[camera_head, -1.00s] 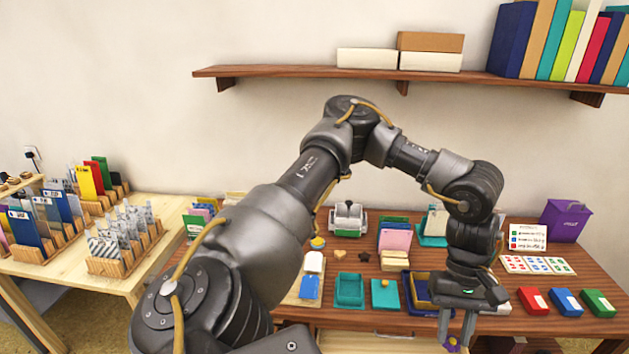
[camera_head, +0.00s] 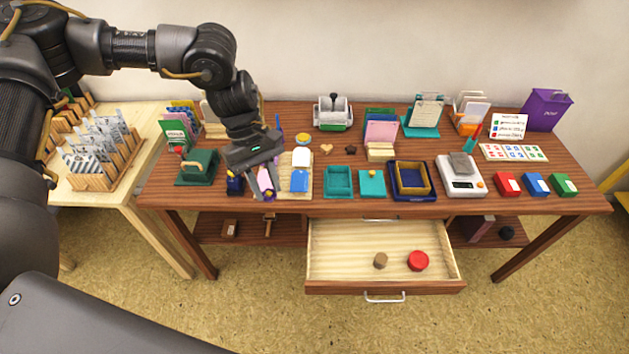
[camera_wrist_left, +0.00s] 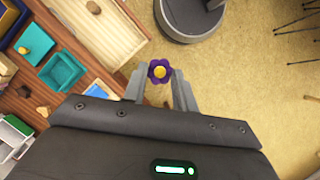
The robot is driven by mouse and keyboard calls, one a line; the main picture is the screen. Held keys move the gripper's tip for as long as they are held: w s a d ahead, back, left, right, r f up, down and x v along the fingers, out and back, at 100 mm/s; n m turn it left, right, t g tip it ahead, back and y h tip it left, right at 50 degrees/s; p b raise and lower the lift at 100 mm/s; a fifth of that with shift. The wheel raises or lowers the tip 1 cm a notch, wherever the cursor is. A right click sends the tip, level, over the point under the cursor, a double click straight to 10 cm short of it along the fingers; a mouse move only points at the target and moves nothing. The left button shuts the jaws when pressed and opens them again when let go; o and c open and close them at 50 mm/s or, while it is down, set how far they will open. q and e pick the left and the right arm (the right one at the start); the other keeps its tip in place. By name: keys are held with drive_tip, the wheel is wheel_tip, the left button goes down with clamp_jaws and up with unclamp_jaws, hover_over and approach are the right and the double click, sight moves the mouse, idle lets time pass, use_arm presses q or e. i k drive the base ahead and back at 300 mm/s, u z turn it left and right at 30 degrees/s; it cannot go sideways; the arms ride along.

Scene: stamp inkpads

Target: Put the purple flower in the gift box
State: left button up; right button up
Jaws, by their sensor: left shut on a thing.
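My left gripper (camera_head: 264,187) is shut on the purple flower (camera_wrist_left: 159,71), which has a yellow centre and sits between the fingertips in the left wrist view. In the head view the gripper is over the left front part of the desk, and the flower (camera_head: 269,196) shows small at its tips. A teal open box (camera_head: 338,182) stands right of the gripper, with a teal lid with a gold knob (camera_head: 372,183) beside it. A dark blue box with a gold inside (camera_head: 411,178) is further right. I cannot tell for certain which is the gift box. My right gripper is out of view.
A green stamp press (camera_head: 197,167) stands left of the gripper. A board with a blue-and-white piece (camera_head: 300,178) lies between gripper and teal box. A scale (camera_head: 461,175) and coloured pads (camera_head: 536,184) are at right. An open drawer (camera_head: 345,270) juts out in front.

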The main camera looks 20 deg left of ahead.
sight(338, 183)
drive_tip(key=z, duration=0.05)
drive_tip(key=i, duration=1)
drive_tip(key=u, duration=0.05)
